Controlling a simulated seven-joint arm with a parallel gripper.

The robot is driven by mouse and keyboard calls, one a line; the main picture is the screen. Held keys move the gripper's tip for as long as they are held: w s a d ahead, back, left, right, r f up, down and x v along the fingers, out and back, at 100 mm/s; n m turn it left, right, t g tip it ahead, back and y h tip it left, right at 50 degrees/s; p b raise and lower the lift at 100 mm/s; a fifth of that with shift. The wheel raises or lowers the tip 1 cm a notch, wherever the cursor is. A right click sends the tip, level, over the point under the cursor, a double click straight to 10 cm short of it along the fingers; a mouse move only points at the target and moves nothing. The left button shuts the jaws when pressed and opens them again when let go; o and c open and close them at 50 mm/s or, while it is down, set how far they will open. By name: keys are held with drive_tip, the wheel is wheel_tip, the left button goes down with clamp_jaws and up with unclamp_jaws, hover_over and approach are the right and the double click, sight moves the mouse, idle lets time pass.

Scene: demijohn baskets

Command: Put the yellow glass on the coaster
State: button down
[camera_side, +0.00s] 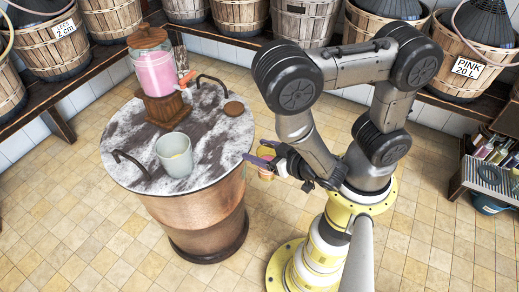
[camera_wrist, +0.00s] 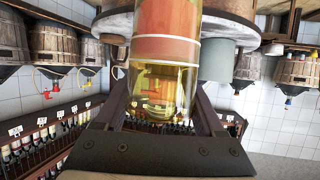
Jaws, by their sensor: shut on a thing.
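In the side view the glass (camera_side: 266,174) is partly hidden by my gripper (camera_side: 260,154). My gripper holds it just off the right edge of the round table, over the floor. The coaster (camera_side: 233,108) is a small brown disc on the table's right side, near the back. The coaster looks empty, and the glass is apart from it.
The marble-topped table (camera_side: 215,150) carries a pink drink dispenser (camera_side: 156,73) on a wooden block and a pale frosted tumbler (camera_side: 174,155). Dark curved handles stand near the table's left edge and back. Baskets with demijohns line shelves along the walls.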

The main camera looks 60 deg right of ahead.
wheel_tip(320, 180, up, 18)
drive_tip(key=w+r+m+h, duration=0.1)
drive_tip(key=w, duration=0.6)
drive_tip(key=w+d+f+m+g+h, duration=0.1)
drive_tip(key=w+d+m+h, duration=0.1)
drive_tip(key=w+d, duration=0.75)
drive_tip(key=w+d+m+g+h, duration=0.1)
drive_tip(key=w+d+m+h, duration=0.1)
drive_tip(key=w+d, duration=0.75)
wheel_tip(320, 180, down, 11)
drive_tip(key=s+d, duration=0.2)
drive_tip(key=shift+s+d+f, duration=0.15)
drive_tip(key=shift+s+f, duration=0.05)
drive_tip(key=shift+s, duration=0.2)
drive_tip(key=shift+f, duration=0.15)
